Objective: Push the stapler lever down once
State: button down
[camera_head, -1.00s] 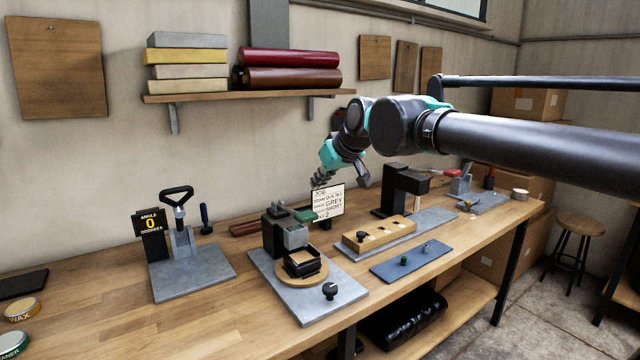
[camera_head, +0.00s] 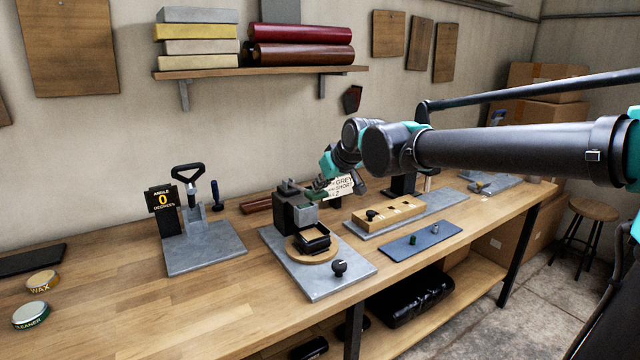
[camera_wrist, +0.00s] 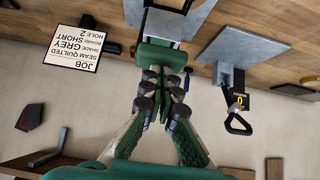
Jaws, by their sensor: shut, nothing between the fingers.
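The stapler appears to be the black upright press (camera_head: 287,197) with a grey head, on a grey base plate (camera_head: 340,282). Its green lever (camera_head: 312,194) sticks out to the right from the head. The lever also shows in the wrist view (camera_wrist: 157,56), which is upside down. My gripper (camera_head: 323,186) is shut and empty at the lever's outer end. In the wrist view, my fingertips (camera_wrist: 161,74) overlap the lever's near end. I cannot tell whether they touch it. A black frame on a round wooden disc (camera_head: 312,240) sits below the head.
A job card (camera_head: 343,186) stands close behind my gripper. A wooden block with holes (camera_head: 388,212) and a blue mat (camera_head: 420,241) lie to the right.

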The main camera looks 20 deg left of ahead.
notch_tip(320, 180, down, 6)
jog(key=s+d+t+y, duration=0.1)
dwell(0.5)
jog(key=shift+d, duration=0.1)
jog(key=shift+r, duration=0.1)
jog(key=r, duration=0.4)
jog(key=shift+s+d+r, duration=0.3)
jog(key=shift+d, duration=0.1)
jog(key=v, duration=0.9)
jog(key=shift+s+d+f, duration=0.25)
jog(key=shift+s+d, duration=0.05)
jog(key=shift+d, duration=0.1)
